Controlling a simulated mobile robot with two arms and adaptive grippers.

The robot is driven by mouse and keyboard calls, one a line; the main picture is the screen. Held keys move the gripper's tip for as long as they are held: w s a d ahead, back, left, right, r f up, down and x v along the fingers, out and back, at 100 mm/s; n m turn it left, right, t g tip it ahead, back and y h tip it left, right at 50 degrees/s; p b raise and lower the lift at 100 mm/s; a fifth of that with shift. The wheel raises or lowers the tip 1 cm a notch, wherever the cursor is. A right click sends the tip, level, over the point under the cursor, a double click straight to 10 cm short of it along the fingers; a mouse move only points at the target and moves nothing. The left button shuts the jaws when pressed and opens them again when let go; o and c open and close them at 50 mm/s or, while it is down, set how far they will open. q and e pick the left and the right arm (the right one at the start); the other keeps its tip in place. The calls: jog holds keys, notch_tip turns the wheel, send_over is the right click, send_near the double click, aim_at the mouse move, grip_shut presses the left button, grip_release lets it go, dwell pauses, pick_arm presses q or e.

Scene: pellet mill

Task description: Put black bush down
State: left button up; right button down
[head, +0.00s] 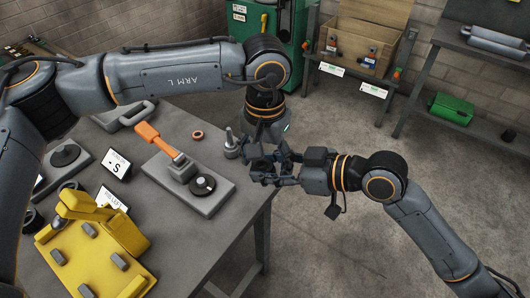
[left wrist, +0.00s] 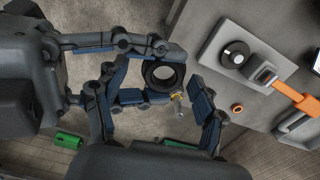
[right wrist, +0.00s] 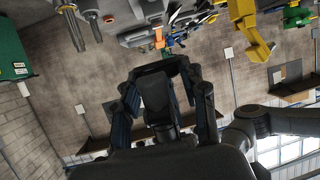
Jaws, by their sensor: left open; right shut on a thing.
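The black bush (left wrist: 163,75) is a thick dark ring. My right gripper (head: 272,172) is shut on it just off the table's right edge, and in the left wrist view the right gripper's fingers come in from the left around it. My left gripper (head: 268,150) reaches down from above at the same place. Its fingers (left wrist: 158,108) are spread apart, with the ring near and between their tips. I cannot tell whether they touch it. In the right wrist view, dark parts overlap between my right fingers (right wrist: 165,100), and the bush is hard to make out.
The grey table (head: 225,205) carries a grey fixture (head: 165,172) with an orange lever, a copper ring (head: 197,134), a metal post (head: 230,146) and a yellow fixture (head: 75,250). A green cabinet (head: 262,35) and a wooden crate (head: 352,48) stand behind.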

pick_arm(q)
jog(key=c, duration=1.4)
jog(key=shift+o, duration=0.2)
pick_arm(e)
jog(key=c, duration=0.7)
grip_release()
jog(key=shift+o, duration=0.2)
jog(key=shift+d, duration=0.1)
